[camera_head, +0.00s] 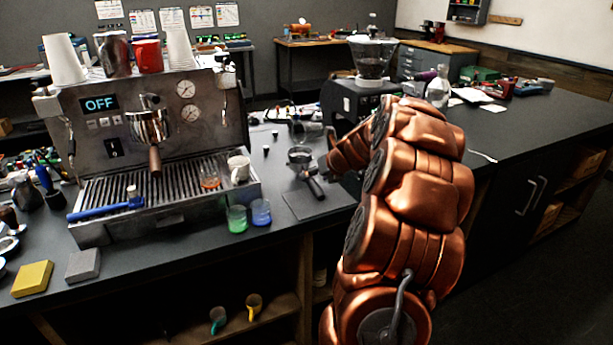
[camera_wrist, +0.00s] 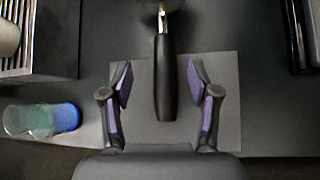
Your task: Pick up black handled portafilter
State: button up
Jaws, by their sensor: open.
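The black handled portafilter (camera_head: 313,185) rests on the counter to the right of the espresso machine, with its metal basket (camera_head: 300,156) behind the handle. In the wrist view its black handle (camera_wrist: 166,75) points toward me over a grey mat (camera_wrist: 226,100). My gripper (camera_wrist: 158,82) is open, with one purple-padded finger on each side of the handle and clear gaps between. In the head view my copper arm reaches in from the right, and the fingers are hidden. A second portafilter (camera_head: 154,158), with a brown handle, is in the espresso machine.
The espresso machine (camera_head: 215,122) stands at left, its display reading OFF. A green glass (camera_head: 237,218) and a blue glass (camera_head: 261,211) stand near the counter's front edge, left of the mat. A black grinder (camera_head: 345,105) stands behind my arm. Counter space at right is mostly clear.

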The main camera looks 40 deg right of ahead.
aim_at(312, 179)
jog(key=shift+d+p+x, duration=0.1)
jog(key=shift+p+x, duration=0.1)
jog(key=shift+x, duration=1.05)
jog(key=shift+d+p+x, duration=0.15)
jog(key=shift+p+x, duration=0.05)
jog(key=shift+x, duration=1.05)
jog(key=shift+s, duration=0.1)
jog(key=shift+c, duration=0.3)
grip_shut()
